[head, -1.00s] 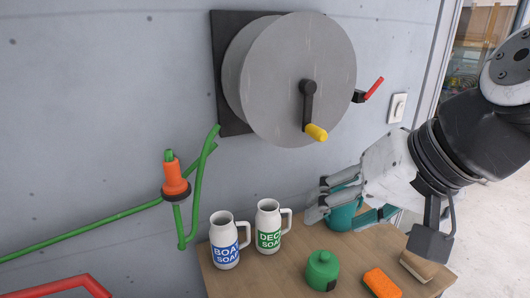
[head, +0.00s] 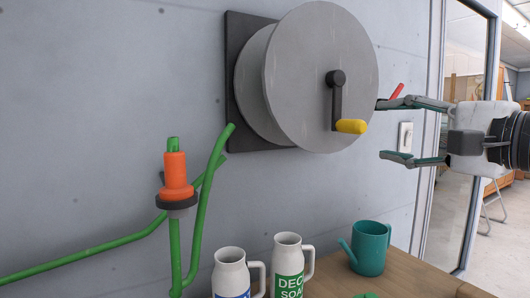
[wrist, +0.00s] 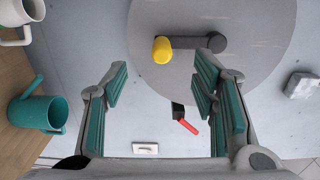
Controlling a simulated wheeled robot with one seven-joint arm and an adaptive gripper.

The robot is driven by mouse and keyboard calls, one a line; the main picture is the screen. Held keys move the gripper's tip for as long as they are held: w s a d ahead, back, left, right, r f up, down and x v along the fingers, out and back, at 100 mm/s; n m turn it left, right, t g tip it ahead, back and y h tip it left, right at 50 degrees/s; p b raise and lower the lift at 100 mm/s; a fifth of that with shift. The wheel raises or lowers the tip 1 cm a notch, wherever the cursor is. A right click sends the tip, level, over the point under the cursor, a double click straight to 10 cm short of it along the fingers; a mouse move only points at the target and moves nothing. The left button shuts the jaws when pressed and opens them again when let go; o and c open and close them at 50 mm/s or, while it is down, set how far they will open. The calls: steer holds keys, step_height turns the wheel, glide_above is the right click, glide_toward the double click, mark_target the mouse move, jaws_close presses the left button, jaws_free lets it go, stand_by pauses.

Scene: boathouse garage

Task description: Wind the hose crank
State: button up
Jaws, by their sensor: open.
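The hose reel (head: 318,75) is a grey drum on a black wall plate. Its crank has a dark arm (head: 336,100) hanging down from the hub and a yellow handle (head: 351,126) at the lower end. In the wrist view the yellow handle (wrist: 162,50) lies ahead of the fingers, left of the middle of the gap. My gripper (head: 392,130) is right of the handle, open and empty, its fingers apart and pointing left. A red lever (head: 397,91) shows behind the upper finger; it also appears between the fingers in the wrist view (wrist: 188,126).
A green hose (head: 203,205) with an orange nozzle (head: 175,172) hangs at left. Two white mugs (head: 229,272) (head: 286,258) and a teal watering can (head: 371,250) stand on the wooden table (head: 425,280) below. A wall switch (head: 405,136) is behind the gripper.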

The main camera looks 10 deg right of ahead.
mark_target(363, 127)
steer(key=x, duration=0.9)
steer(key=shift+w+d+r+p, duration=0.1)
steer(key=shift+w+p, duration=0.05)
steer(key=shift+p, duration=0.15)
jaws_close()
